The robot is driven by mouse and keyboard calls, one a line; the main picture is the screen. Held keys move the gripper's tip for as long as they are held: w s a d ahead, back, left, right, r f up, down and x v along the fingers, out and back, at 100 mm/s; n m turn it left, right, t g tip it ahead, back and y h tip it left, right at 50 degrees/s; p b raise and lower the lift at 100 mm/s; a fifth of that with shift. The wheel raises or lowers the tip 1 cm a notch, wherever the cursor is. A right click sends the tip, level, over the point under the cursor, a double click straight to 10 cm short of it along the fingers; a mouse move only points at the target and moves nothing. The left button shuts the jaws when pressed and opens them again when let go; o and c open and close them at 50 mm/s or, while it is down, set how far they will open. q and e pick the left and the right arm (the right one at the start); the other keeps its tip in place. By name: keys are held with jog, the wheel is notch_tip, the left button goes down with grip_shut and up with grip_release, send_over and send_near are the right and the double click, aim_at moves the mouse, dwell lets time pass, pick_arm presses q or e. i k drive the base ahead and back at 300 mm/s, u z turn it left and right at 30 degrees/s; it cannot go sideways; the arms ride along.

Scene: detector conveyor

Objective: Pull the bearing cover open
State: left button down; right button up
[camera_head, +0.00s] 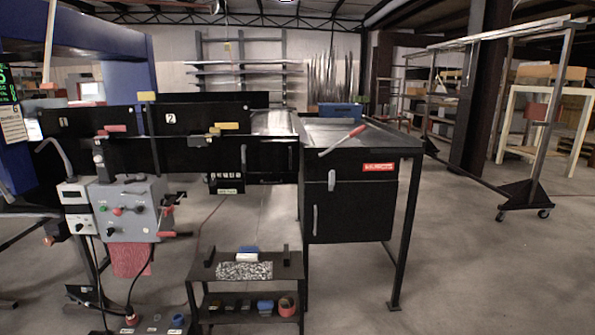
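No part is plainly marked as the bearing cover, so I cannot tell which one it is. A long black machine stands at the left and middle, with a black panel marked 1 (85,122) and a black panel marked 2 (195,117). Neither of my grippers is in view.
A grey control box (128,210) with knobs stands at front left. A low black stand (212,272) with small containers on its lower shelf is in front at the middle. A wheeled metal frame (525,190) is at the right. The floor (470,270) at front right is clear.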

aim_at(277, 155)
jog(key=z, duration=0.6)
jog(key=i, duration=0.55)
jog(key=z, duration=1.25)
jog(key=i, duration=1.65)
jog(key=u, duration=1)
jog(key=i, duration=0.75)
jog(key=u, duration=0.85)
